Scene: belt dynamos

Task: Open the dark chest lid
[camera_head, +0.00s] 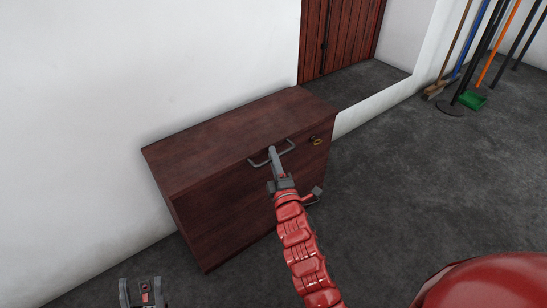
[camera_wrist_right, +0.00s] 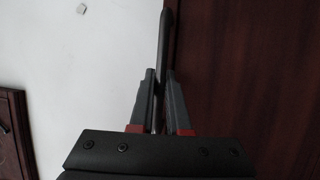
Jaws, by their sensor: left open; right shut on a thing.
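The dark red-brown wooden chest (camera_head: 225,135) stands against the white wall in the head view. Its lid looks shut, with the flat top level. A grey bar handle (camera_head: 257,162) is on the upper front. My right gripper (camera_head: 273,153) is shut on this handle, its fingers hiding part of the bar. In the right wrist view, the fingers (camera_wrist_right: 160,85) close around the dark bar (camera_wrist_right: 166,35), with the chest's wood (camera_wrist_right: 250,70) at the right. My left gripper (camera_head: 142,288) is open and empty at the bottom left, apart from the chest.
A round brass-coloured lock (camera_head: 317,141) is on the chest front, right of the handle. A red plank door (camera_head: 335,35) is behind. Brooms and poles (camera_head: 475,60) lean at the far right wall. The grey floor (camera_head: 420,170) right of the chest is clear.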

